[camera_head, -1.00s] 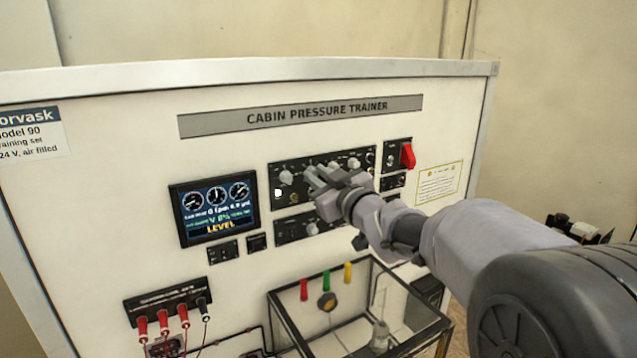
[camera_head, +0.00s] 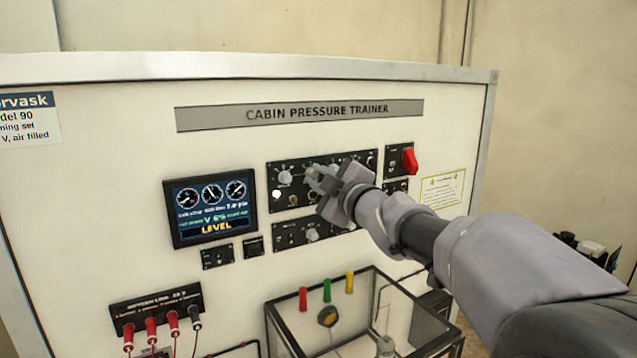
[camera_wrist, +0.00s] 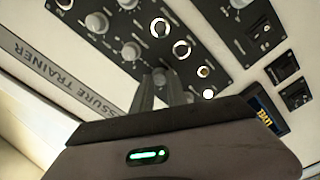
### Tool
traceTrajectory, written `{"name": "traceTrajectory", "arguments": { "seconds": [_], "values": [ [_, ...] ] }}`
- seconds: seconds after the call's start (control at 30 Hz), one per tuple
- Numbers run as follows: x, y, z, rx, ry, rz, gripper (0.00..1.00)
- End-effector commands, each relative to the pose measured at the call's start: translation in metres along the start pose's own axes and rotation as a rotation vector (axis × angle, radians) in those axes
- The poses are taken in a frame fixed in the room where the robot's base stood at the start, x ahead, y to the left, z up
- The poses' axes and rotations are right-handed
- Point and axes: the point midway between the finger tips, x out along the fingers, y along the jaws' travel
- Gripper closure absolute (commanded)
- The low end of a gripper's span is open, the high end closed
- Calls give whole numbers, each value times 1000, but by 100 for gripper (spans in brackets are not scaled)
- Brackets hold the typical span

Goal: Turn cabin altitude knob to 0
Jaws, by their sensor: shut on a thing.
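The upper black control panel (camera_head: 292,196) on the white trainer front carries several grey knobs. My gripper (camera_head: 322,178) is at the middle of this panel, its fingers closed around a small grey knob. In the wrist view the two fingers (camera_wrist: 167,88) meet at that knob (camera_wrist: 159,75), which is mostly hidden between them. The panel's labels are too small to read, so I cannot confirm it is the cabin altitude knob or its setting. Another grey knob (camera_head: 284,178) stands to the left, clear of my gripper.
A screen (camera_head: 211,208) reading LEVEL is left of the panel. A second black panel (camera_head: 290,236) with knobs lies just below. A red switch (camera_head: 410,161) is at the right. A clear framed box (camera_head: 285,322) juts out below.

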Motion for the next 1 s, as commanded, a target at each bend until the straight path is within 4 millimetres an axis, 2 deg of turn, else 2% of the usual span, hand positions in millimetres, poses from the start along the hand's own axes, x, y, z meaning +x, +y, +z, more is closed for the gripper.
{"name": "traceTrajectory", "arguments": {
  "seconds": [0.53, 0.57, 0.67, 1.0],
  "values": [
    [0, 0, 0, -25, 0, 0, 100],
    [0, 0, 0, -25, 1, 1, 78],
    [0, 0, 0, -24, 1, 0, 60],
    [-3, 0, 0, -24, 1, 1, 60]
  ]
}}
